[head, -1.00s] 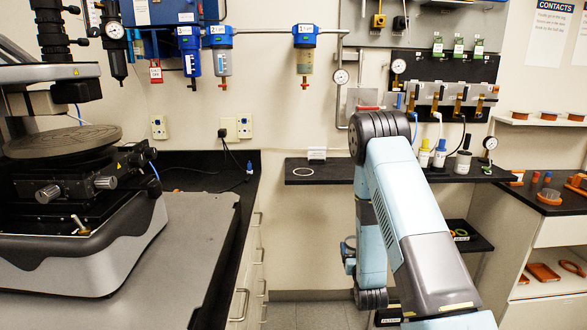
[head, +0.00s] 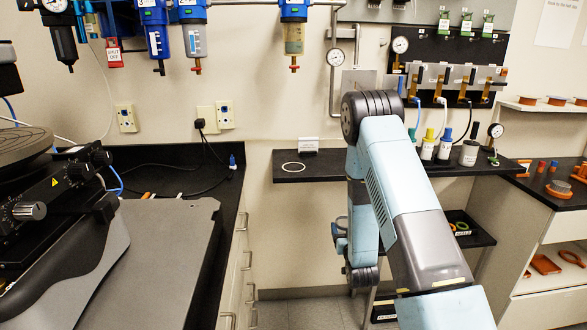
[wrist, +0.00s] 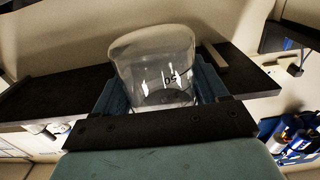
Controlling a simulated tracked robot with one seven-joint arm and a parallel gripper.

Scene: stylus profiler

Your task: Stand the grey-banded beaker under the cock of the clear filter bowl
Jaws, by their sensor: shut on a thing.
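In the wrist view my gripper (wrist: 158,88) is shut on a clear beaker (wrist: 155,62), with a blue finger on each side of it. The beaker shows a dark "50" mark; I cannot make out a grey band. In the head view the beaker and my fingers are hidden behind my arm. Two see-through filter bowls hang on the wall: one greyish (head: 195,42) and one with yellowish contents (head: 294,40). Each has a small cock at its bottom. A white ring (head: 293,167) lies on the dark shelf (head: 315,173), below the yellowish bowl.
The shelf around the ring is clear.

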